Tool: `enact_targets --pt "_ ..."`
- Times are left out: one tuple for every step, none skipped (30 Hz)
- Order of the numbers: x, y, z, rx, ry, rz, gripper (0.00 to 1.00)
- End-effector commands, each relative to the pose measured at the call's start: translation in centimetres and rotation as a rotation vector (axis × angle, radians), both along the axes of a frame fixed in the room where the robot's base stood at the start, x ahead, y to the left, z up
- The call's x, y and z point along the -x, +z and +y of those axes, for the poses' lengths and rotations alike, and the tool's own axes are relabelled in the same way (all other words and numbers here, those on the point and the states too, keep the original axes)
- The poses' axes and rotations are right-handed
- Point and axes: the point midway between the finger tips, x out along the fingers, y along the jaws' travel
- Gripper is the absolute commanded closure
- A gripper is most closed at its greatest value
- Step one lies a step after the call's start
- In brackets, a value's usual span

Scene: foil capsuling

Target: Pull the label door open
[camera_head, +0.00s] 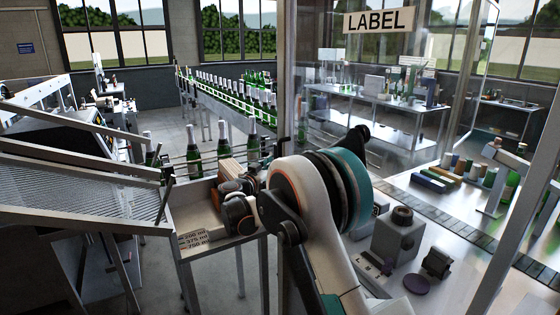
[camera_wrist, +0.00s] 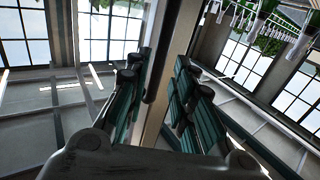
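The label door (camera_head: 335,62) is a clear panel in a pale frame, with a LABEL sign (camera_head: 380,20) at its top in the head view. It looks closed, though my arm hides its lower part. In the wrist view, a dark upright bar (camera_wrist: 158,55), apparently the door's handle, runs beside a pale post (camera_wrist: 179,60). My gripper (camera_wrist: 160,68) has its teal-padded fingers apart, one on each side of the bar and post. I cannot tell whether either finger touches them.
Green bottles (camera_head: 252,140) line a conveyor behind. A bench with a grey device (camera_head: 397,240) lies to the right.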

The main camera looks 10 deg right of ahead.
Motion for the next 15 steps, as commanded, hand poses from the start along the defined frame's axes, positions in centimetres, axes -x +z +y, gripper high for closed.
enact_targets --pt "-0.8 -0.1 -0.8 0.000 -0.003 0.000 0.77" --pt "-1.3 -0.1 -1.2 0.000 -0.003 0.000 0.77" --pt "-1.9 -0.1 -1.6 0.000 -0.002 0.000 0.77" --pt "-2.3 0.0 -1.9 0.000 -0.002 0.000 0.77" --pt "-2.6 0.0 -2.2 0.000 -0.002 0.000 0.77" --pt "-3.1 -0.1 -2.5 0.000 -0.002 0.000 0.77" --pt "-3.4 -0.1 -2.8 0.000 -0.002 0.000 0.77" --pt "-3.7 0.0 -3.0 0.000 -0.002 0.000 0.77" --pt "-4.1 0.0 -3.3 0.000 -0.001 0.000 0.77" --pt "-4.3 0.0 -3.4 0.000 -0.001 0.000 0.77" --pt "-4.5 0.0 -3.5 0.000 0.000 0.000 0.77" --pt "-4.7 0.0 -3.7 0.000 0.000 0.000 0.77" --pt "-4.8 0.0 -3.8 0.000 0.000 0.000 0.77" --pt "-4.9 0.0 -3.9 0.000 0.000 0.000 0.77" --pt "-5.0 0.0 -3.9 -0.001 0.000 0.001 0.77"
